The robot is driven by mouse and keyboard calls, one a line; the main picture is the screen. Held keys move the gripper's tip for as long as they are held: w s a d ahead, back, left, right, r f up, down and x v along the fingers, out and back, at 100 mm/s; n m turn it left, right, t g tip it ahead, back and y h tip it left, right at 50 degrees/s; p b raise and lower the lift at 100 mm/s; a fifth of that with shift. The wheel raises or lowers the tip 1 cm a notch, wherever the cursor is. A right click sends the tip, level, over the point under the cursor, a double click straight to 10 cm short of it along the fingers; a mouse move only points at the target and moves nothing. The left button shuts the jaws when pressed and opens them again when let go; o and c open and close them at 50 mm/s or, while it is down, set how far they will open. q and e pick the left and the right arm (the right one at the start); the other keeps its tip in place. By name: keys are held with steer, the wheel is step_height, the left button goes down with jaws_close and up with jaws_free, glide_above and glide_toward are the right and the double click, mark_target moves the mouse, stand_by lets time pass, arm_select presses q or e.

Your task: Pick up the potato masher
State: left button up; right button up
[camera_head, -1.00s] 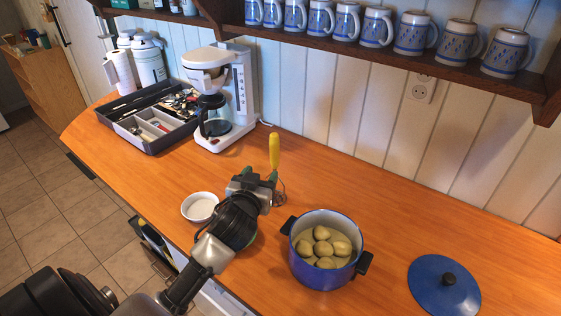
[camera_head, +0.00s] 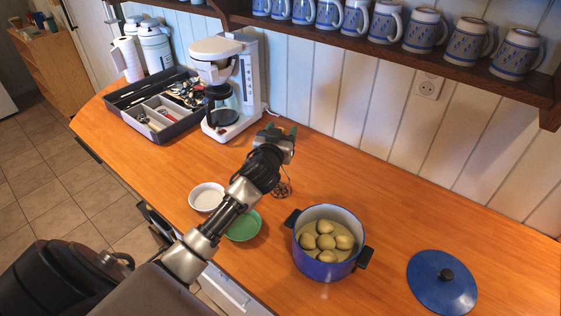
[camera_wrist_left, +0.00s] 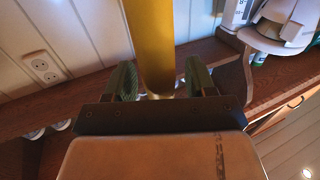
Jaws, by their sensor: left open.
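The potato masher stands upright on the counter in the head view. Its wire head (camera_head: 282,188) shows just below my left gripper (camera_head: 281,130), which hides most of the handle. In the left wrist view the masher's yellow handle (camera_wrist_left: 151,45) stands between the two green-padded fingers of my left gripper (camera_wrist_left: 158,80). The fingers are open on either side of the handle, with a gap visible on at least the left side. My right gripper is not in view.
A blue pot (camera_head: 323,262) of potatoes stands right of the masher, its blue lid (camera_head: 441,284) farther right. A white bowl (camera_head: 206,197) and green bowl (camera_head: 243,226) lie in front. A coffee maker (camera_head: 247,85) and utensil tray (camera_head: 178,132) stand back left. Mugs line the shelf (camera_head: 390,48) above.

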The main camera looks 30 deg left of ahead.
arm_select(q)
steer(key=shift+w+a+f, duration=0.1)
steer(key=shift+w+a, duration=0.1)
steer(key=shift+w, duration=0.35)
jaws_close()
